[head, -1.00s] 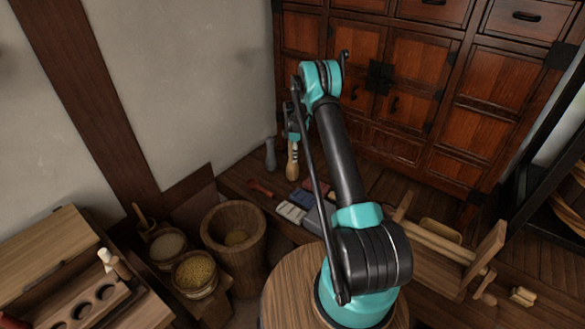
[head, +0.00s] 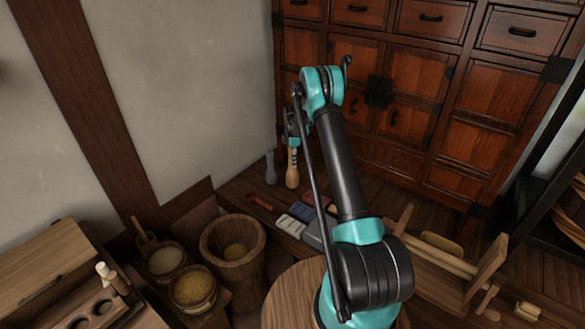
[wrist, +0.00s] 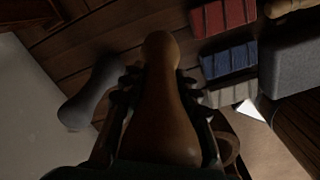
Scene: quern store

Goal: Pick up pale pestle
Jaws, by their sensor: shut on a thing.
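The pale pestle (head: 292,172) is a light brown wooden club, upright below my gripper (head: 292,140) in the head view, near the wall corner. In the wrist view the pestle (wrist: 160,100) runs between the two dark fingers of my gripper (wrist: 160,85), its rounded knob pointing away. The fingers are shut on it from both sides. Whether its lower end touches the floor boards or hangs just above them is hard to tell.
A grey pestle (head: 270,168) stands close to the left; it also shows in the wrist view (wrist: 92,92). Red (wrist: 223,17) and blue (wrist: 229,61) blocks lie nearby. A wooden mortar (head: 213,257) stands in front, left. A cabinet (head: 400,100) rises behind.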

